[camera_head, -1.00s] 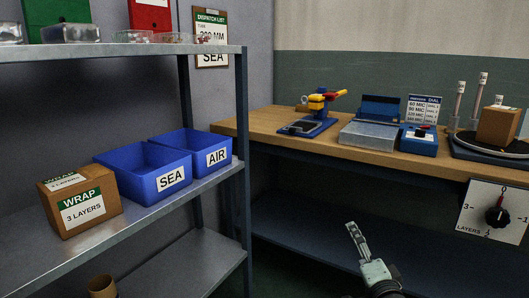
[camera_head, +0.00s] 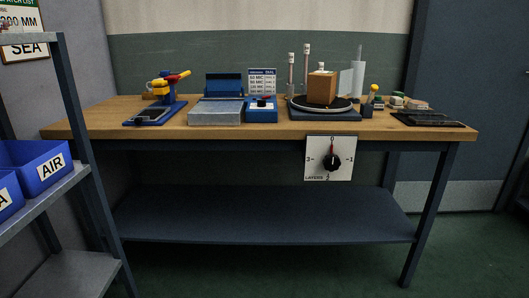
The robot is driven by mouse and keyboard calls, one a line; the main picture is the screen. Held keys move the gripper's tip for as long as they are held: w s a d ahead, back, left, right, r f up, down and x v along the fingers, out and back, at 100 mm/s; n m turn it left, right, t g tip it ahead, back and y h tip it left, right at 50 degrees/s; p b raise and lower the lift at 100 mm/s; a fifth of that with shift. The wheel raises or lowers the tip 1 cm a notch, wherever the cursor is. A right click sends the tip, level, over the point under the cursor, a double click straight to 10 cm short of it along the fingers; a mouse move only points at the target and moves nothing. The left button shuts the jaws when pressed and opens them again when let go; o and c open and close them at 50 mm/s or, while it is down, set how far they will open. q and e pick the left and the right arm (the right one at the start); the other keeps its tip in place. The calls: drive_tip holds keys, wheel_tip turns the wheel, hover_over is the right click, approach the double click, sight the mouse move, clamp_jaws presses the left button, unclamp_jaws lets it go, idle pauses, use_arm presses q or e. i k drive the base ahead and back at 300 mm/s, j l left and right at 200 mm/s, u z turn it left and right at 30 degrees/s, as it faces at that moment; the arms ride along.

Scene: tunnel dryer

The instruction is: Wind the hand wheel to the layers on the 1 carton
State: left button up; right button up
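The hand wheel (camera_head: 332,161) is a black knob on a white square plate (camera_head: 314,174) marked LAYERS, fixed to the front of the workbench. The numbers 0, 1 and 3 show around it, with 0 at the top, and the bottom mark is partly hidden. Its red pointer stands up toward 0. A plain brown carton (camera_head: 321,89) sits on the black round turntable (camera_head: 300,103) above the wheel. The carton with the layers label is out of view now. Neither of my grippers is in view.
The wooden bench (camera_head: 220,132) also holds a yellow and blue tape tool (camera_head: 160,96), a sealer (camera_head: 215,112), a blue dial box (camera_head: 262,110) and a dial chart (camera_head: 262,82). A shelf with a blue AIR bin (camera_head: 38,168) stands at left. The floor at front right is clear.

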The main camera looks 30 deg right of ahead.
sight(332, 162)
drive_tip(key=z, duration=1)
